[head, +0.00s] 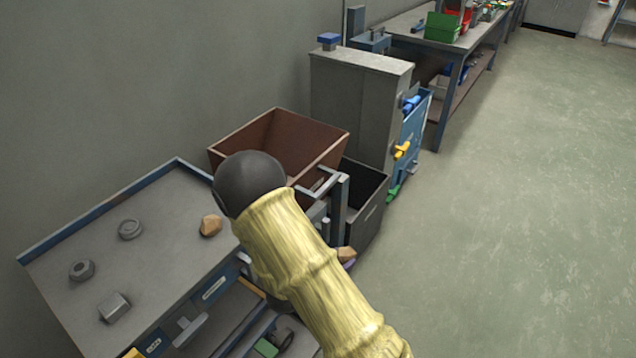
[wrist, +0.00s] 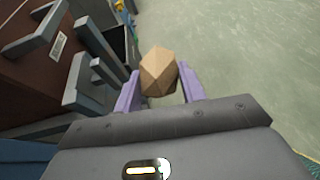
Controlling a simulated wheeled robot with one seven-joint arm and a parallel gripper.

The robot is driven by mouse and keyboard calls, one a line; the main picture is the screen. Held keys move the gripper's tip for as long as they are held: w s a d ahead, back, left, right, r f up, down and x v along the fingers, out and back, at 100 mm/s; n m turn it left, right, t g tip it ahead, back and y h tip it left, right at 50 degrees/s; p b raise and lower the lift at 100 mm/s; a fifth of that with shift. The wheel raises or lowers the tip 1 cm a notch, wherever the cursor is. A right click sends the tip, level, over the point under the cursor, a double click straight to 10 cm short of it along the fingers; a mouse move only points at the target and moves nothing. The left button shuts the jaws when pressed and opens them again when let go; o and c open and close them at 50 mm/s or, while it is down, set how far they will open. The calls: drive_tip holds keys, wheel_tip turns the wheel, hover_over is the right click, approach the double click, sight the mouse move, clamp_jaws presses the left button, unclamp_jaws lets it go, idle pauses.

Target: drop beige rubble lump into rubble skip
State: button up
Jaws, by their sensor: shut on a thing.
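A beige rubble lump (wrist: 158,70), faceted and angular, sits between the purple fingers of my gripper (wrist: 160,86), which is shut on it. In the head view the held lump (head: 346,253) shows just past my arm, over the floor side to the right of the bench. My arm hides most of my gripper there. A brown open bin with sloped walls (head: 234,139), which looks like the rubble skip, stands beyond the bench. In the wrist view the brown bin (wrist: 35,75) is at the left, apart from the lump. I see no contents in it.
The grey bench (head: 165,265) holds another brownish lump (head: 210,226), a ring, a nut and a block. A dark open bin (head: 369,185) stands right of the brown one, before a grey cabinet (head: 350,100). Grey handle bars (head: 330,182) stick out near my arm. The right floor is clear.

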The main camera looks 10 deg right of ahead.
idle(0.6)
drive_tip(key=w+r+n+t+y, duration=0.3)
drive_tip(key=w+n+t+y, duration=0.1)
drive_tip(key=w+n+y, duration=0.2)
drive_tip(key=shift+w+n+t+y, duration=0.3)
drive_tip(key=shift+w+n, duration=0.2)
drive_tip(key=shift+w, duration=0.6)
drive_tip(key=shift+f, duration=0.1)
